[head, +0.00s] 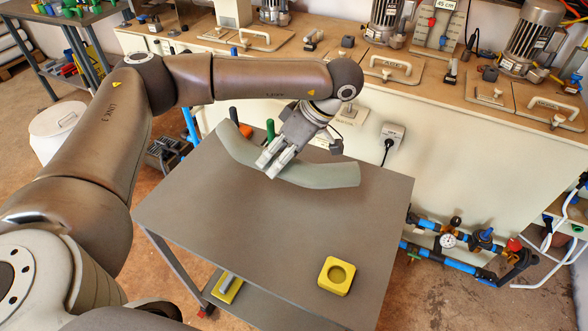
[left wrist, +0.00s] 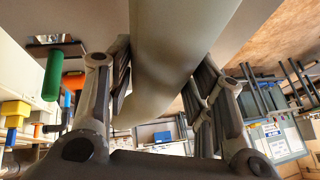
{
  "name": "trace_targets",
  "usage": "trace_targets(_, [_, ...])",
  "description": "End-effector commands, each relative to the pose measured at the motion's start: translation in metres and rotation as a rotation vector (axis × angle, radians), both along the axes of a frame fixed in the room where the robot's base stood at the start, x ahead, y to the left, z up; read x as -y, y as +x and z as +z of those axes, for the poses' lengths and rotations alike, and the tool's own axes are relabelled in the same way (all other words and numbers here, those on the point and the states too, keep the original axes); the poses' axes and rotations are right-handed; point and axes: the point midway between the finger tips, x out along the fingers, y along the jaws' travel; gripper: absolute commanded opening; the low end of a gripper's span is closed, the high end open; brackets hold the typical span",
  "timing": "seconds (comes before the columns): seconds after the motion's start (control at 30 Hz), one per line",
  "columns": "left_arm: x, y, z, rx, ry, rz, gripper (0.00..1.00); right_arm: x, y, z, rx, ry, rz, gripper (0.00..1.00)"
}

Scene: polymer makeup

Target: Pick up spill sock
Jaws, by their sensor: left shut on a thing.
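The spill sock (head: 323,174) is a long grey-green curved tube at the back part of the grey cart top. My left gripper (head: 273,164) comes down over its middle and is shut on it. In the left wrist view the sock (left wrist: 172,50) runs between the two fingers of the left gripper (left wrist: 165,95), one finger on each side. Whether the sock touches the cart top cannot be told for certain. My right gripper is in neither view.
A yellow block with a round recess (head: 337,275) sits at the front right of the grey cart top (head: 220,215). A green cylinder (head: 270,131) stands near the back edge. A long bench (head: 450,100) with motors and handles lies behind. The cart's middle is clear.

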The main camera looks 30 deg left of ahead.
Motion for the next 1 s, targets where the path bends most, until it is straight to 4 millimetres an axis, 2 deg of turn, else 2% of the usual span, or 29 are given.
trace_targets(0.03, [-0.008, -0.004, 0.013, 0.005, 0.001, 0.001, 0.15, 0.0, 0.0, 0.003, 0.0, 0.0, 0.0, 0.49])
trace_targets(0.07, [-0.012, -0.007, 0.018, 0.005, 0.001, 0.002, 0.15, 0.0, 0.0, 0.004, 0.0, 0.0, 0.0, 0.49])
trace_targets(0.3, [-0.047, -0.034, 0.033, 0.001, 0.0, 0.003, 0.15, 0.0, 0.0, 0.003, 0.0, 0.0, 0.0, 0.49])
trace_targets(0.5, [-0.068, -0.049, 0.045, 0.002, 0.001, 0.002, 0.15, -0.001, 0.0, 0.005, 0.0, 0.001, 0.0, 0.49])
trace_targets(0.7, [-0.078, -0.057, 0.05, 0.0, 0.001, 0.001, 0.15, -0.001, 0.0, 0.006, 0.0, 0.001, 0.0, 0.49])
trace_targets(1.0, [-0.08, -0.059, 0.051, 0.0, 0.001, -0.001, 0.15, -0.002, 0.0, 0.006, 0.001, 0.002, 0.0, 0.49])
